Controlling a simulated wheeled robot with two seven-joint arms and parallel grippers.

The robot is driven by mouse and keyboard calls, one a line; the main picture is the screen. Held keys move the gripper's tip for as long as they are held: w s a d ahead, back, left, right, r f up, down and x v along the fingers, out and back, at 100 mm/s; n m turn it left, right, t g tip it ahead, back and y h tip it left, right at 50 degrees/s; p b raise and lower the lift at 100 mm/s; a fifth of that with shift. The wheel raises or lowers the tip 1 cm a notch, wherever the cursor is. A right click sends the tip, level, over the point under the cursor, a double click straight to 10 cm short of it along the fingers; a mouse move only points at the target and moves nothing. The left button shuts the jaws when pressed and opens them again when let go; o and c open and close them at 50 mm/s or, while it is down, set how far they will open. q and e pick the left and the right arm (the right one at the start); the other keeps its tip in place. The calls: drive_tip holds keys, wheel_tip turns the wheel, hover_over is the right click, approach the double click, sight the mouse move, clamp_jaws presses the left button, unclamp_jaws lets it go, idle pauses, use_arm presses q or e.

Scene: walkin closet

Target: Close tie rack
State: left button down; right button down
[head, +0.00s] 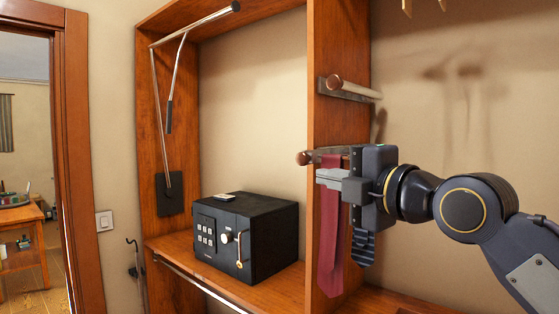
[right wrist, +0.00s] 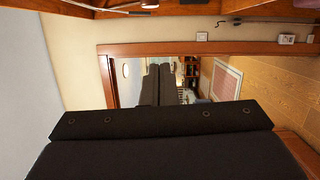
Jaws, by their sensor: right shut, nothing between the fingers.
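The tie rack is a slim rail on the right side of the wooden upright, with a round wooden knob (head: 303,158) that sticks out past the upright's front edge. A red tie (head: 331,235) and a dark striped tie (head: 363,247) hang below it. My right gripper (head: 322,178) is shut and empty, just below and right of the knob, in front of the red tie's top. I cannot tell whether it touches the rail or the tie. The gripper hides much of the rail. My left gripper is not in view.
A second rail with a wooden knob (head: 334,82) is mounted above on the upright (head: 340,35). A black safe (head: 245,235) stands on the shelf left of the upright. A metal pull-down rod (head: 155,100) hangs at the left. The right wrist view faces a doorway.

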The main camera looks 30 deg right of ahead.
drive_tip(key=w+d+p, duration=0.2)
drive_tip(key=w+p, duration=0.3)
drive_tip(key=w, duration=0.6)
drive_tip(key=shift+w, duration=0.35)
drive_tip(key=shift+d+r, duration=0.1)
